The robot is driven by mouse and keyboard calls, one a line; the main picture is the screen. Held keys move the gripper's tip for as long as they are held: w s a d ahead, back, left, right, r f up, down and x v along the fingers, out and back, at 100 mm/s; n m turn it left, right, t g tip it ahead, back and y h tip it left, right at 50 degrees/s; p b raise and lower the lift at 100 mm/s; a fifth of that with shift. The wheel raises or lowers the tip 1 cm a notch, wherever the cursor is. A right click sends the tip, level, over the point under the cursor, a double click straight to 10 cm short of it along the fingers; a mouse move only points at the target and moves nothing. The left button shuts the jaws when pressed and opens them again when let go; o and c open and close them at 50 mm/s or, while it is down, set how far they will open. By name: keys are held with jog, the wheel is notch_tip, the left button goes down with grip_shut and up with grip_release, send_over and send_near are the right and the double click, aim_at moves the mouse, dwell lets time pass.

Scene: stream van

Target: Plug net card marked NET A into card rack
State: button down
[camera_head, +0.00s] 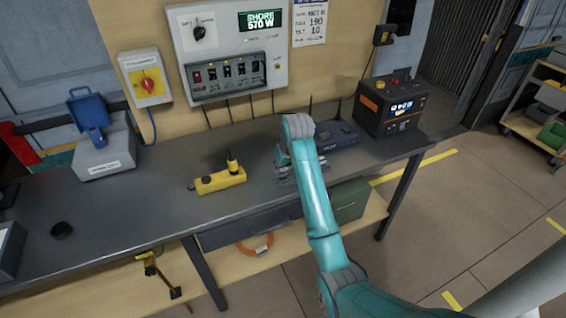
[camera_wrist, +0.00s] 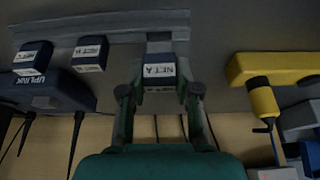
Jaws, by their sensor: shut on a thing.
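My gripper (camera_wrist: 160,76) is shut on the dark net card (camera_wrist: 159,70) in the wrist view, with a finger on each side. The card has a white NET A label and stands at the grey rail-like strip (camera_wrist: 100,36). Whether it touches or sits in that strip I cannot tell. Two similar dark cards stand to its left, one with a partly readable NET label (camera_wrist: 89,53) and one at the far left (camera_wrist: 33,56). In the head view my gripper (camera_head: 284,166) is low over the bench, partly behind my arm. I cannot tell for sure which part is the card rack.
A dark blue UPLINK box (camera_wrist: 50,92) with antennas is left of the card; it shows in the head view (camera_head: 340,133). A yellow power strip (camera_head: 218,181) lies to the other side. A black-and-orange power unit (camera_head: 388,108) stands at the bench's right end. The bench's front middle (camera_head: 150,215) is clear.

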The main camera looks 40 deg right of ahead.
jog(key=shift+f, duration=1.3)
dwell(0.6)
jog(key=c, duration=0.7)
grip_release()
jog(key=shift+c, duration=0.2)
jog(key=shift+v, duration=3.75)
